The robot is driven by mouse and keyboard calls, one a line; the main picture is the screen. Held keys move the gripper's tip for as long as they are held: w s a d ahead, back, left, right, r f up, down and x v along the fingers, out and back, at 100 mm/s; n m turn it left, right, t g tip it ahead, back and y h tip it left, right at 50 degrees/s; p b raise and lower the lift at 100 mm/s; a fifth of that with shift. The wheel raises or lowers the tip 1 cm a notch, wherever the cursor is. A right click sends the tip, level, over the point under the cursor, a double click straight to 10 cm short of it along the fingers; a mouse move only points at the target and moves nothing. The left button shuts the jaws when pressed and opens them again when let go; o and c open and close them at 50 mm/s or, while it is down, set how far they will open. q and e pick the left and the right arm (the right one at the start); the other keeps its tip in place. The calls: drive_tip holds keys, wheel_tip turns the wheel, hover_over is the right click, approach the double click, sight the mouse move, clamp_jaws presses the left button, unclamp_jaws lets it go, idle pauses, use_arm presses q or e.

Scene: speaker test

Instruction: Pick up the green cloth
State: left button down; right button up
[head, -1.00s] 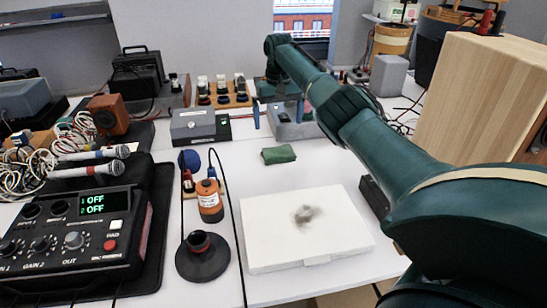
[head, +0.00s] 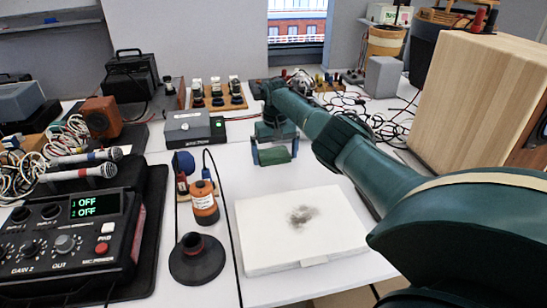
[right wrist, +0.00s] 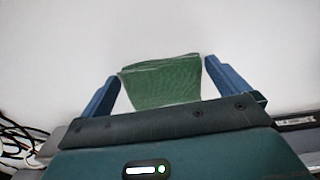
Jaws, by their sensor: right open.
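The green cloth (head: 273,156) lies folded on the white table, behind the white box. It also shows in the right wrist view (right wrist: 162,80), between the two blue fingers. My right gripper (head: 274,158) is open, with one finger on each side of the cloth. In the right wrist view the fingers of the right gripper (right wrist: 162,82) stand apart from the cloth, with a gap on each side. My left gripper is not in view.
A white box (head: 300,235) with a grey smudge lies in front of the cloth. An orange bottle (head: 205,205) and a dark round stand (head: 197,262) are to the left. A grey box (head: 188,126) stands behind left. A wooden speaker (head: 465,100) is at right.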

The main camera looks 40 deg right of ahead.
sight(276, 155)
drive_tip(key=shift+r, duration=0.1)
drive_tip(key=c, duration=0.7)
wheel_tip(276, 155, up, 10)
drive_tip(key=p, duration=0.2)
drive_tip(key=o, duration=0.3)
drive_tip(key=shift+c, duration=1.1)
drive_tip(key=shift+s, duration=0.1)
